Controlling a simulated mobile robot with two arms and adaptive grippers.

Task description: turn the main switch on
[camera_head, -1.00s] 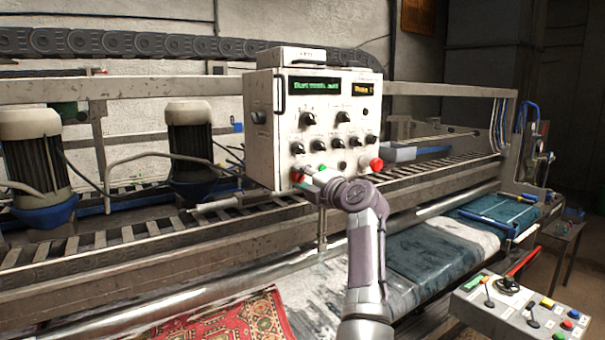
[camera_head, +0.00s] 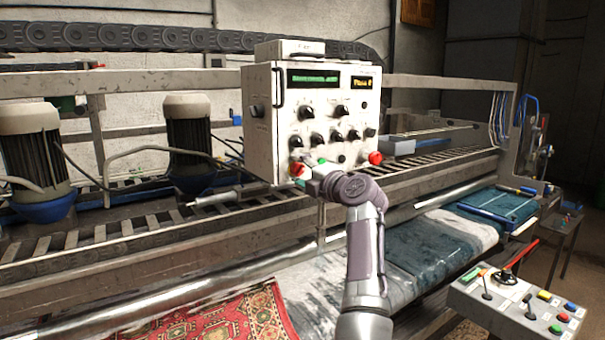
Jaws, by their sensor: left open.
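The white control box (camera_head: 262,153) stands on the machine's frame, with a green-text display (camera_head: 313,78) and a smaller orange one (camera_head: 362,82). Its front carries several black knobs, a red round button (camera_head: 375,158) at lower right and a red control (camera_head: 296,170) at lower left. I cannot read which control is the main switch. My left gripper (camera_head: 307,166) is open at the lower left of the panel, its fingertips beside the red control and partly covering it. Whether they touch it is unclear. My right gripper is not in view.
A second, slanted control panel (camera_head: 515,312) with a joystick and coloured buttons is at lower right. A red patterned rug (camera_head: 235,318) lies below the rails. Two motors (camera_head: 190,135) stand left of the box. A roller bed (camera_head: 440,165) runs behind.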

